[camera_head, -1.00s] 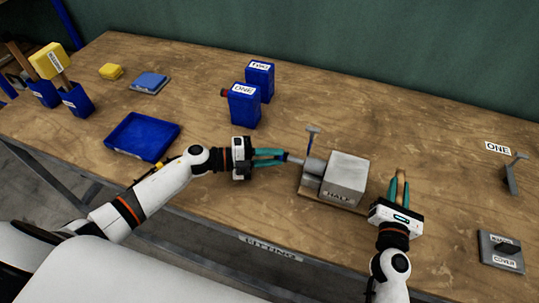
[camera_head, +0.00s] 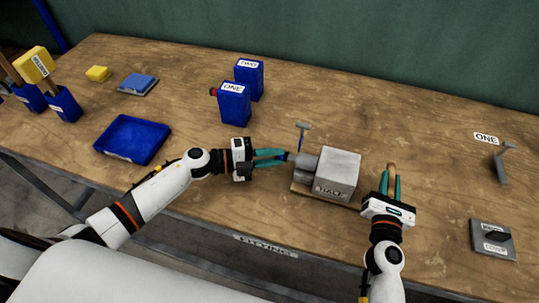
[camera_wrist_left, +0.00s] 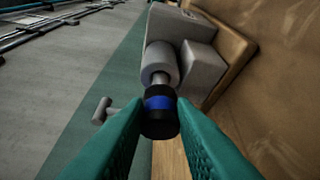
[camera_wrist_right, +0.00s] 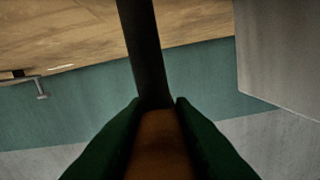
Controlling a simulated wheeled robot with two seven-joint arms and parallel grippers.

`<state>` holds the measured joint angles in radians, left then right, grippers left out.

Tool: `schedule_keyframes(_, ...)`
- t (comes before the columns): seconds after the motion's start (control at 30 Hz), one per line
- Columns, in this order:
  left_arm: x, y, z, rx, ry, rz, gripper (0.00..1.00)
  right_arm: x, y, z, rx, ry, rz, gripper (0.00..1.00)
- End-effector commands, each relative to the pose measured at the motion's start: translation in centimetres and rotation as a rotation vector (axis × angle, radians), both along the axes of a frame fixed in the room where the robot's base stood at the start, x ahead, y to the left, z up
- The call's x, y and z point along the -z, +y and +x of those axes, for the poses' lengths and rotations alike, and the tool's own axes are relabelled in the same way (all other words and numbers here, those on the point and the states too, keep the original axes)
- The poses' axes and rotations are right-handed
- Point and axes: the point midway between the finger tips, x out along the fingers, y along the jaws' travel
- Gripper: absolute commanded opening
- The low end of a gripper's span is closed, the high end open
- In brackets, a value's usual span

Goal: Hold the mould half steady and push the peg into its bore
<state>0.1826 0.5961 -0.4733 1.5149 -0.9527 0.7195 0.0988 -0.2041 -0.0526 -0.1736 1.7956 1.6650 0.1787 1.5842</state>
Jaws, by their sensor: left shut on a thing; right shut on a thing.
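The grey mould half (camera_head: 337,173), labelled HALF, sits on a wooden base with its round boss facing my left gripper. My left gripper (camera_head: 287,156) is shut on the peg's black end. In the left wrist view the peg (camera_wrist_left: 160,103) has a blue band, and its light grey shaft enters the boss (camera_wrist_left: 161,60); a short length of shaft shows outside. My right gripper (camera_head: 391,180) is shut on a brown handle (camera_wrist_right: 160,145) with a dark shaft, to the right of the mould half. The far end of that shaft is out of view.
Blue containers ONE (camera_head: 234,105) and TWO (camera_head: 250,80) stand behind. A blue tray (camera_head: 132,139) lies left, and a grey cover (camera_head: 492,240) lies right. The table between mould half and cover is mostly clear.

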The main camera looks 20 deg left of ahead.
Motion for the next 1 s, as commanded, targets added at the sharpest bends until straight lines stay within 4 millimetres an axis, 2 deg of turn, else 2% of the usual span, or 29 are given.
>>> schedule_keyframes(0.9, -0.1, -2.4, -0.1, 0.002, -0.002, 0.000, 0.00, 0.0, 0.0, 0.0, 0.000, 0.000, 0.000, 0.00)
schedule_keyframes(0.93, -0.1, -2.3, 0.0, 0.001, -0.002, 0.000, 0.28, 0.0, 0.0, 0.0, 0.000, -0.001, 0.000, 0.00)
schedule_keyframes(1.0, -0.1, -2.3, 0.0, 0.001, -0.001, -0.001, 0.40, 0.0, 0.0, 0.0, 0.000, 0.000, 0.000, 0.00)
